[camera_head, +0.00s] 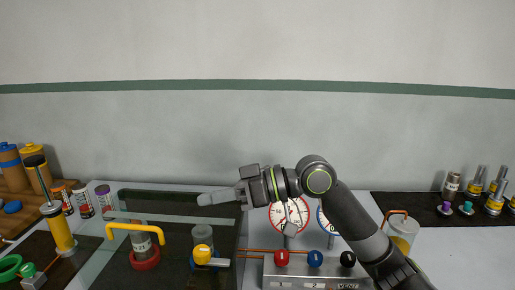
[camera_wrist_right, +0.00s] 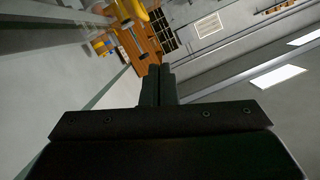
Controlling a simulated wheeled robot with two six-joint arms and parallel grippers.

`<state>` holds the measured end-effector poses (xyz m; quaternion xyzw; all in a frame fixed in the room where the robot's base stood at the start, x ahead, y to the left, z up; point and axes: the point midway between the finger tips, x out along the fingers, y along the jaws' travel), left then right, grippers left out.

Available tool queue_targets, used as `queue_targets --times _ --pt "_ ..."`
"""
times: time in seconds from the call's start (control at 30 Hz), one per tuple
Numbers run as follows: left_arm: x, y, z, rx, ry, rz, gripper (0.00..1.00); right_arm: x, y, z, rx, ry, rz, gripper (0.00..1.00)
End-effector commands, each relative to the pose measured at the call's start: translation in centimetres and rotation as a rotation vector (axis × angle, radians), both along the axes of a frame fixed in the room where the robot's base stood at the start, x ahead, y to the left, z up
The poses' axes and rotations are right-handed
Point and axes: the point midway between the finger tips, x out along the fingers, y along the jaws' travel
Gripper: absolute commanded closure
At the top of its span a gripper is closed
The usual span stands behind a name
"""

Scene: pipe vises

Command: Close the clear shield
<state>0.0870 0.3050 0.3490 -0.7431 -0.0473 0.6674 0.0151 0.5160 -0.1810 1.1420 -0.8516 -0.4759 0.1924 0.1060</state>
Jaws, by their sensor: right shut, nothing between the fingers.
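The clear shield (camera_head: 178,219) is a see-through panel at the left centre of the head view, with a yellow bar handle (camera_head: 134,228) on it. A grey cylinder in a red ring (camera_head: 145,258) and a yellow knob (camera_head: 202,254) show through or beside it. I cannot tell the panel's exact tilt. My right gripper (camera_head: 205,198) is shut and empty, pointing left above and right of the handle; I cannot tell whether it touches the panel. Its shut fingers also show in the right wrist view (camera_wrist_right: 156,87). My left gripper is not in view.
A grey gauge box (camera_head: 318,272) with red, blue and black knobs stands below my right arm. A yellow pump-like cylinder (camera_head: 58,228) stands at left. Small jars (camera_head: 82,201) line the back left. Metal-and-yellow fittings (camera_head: 495,197) stand on a black mat at far right.

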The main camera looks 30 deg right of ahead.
Motion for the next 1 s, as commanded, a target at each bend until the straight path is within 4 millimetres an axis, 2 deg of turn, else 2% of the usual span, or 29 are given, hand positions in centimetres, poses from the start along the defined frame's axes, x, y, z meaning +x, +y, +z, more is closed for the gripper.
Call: queue_targets --times 0.03,0.2,0.27,1.0 --pt "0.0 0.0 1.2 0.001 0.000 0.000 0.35 0.1 0.0 1.3 0.000 -0.001 -0.001 1.00" --pt "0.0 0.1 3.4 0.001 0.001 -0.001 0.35 0.4 0.0 3.5 0.000 -0.001 -0.007 1.00" --pt "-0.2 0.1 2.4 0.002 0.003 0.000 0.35 0.1 -0.6 2.7 -0.006 -0.001 -0.011 1.00" --pt "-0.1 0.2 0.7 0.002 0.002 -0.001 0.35 -3.7 -6.0 4.2 -0.005 0.001 -0.010 1.00"
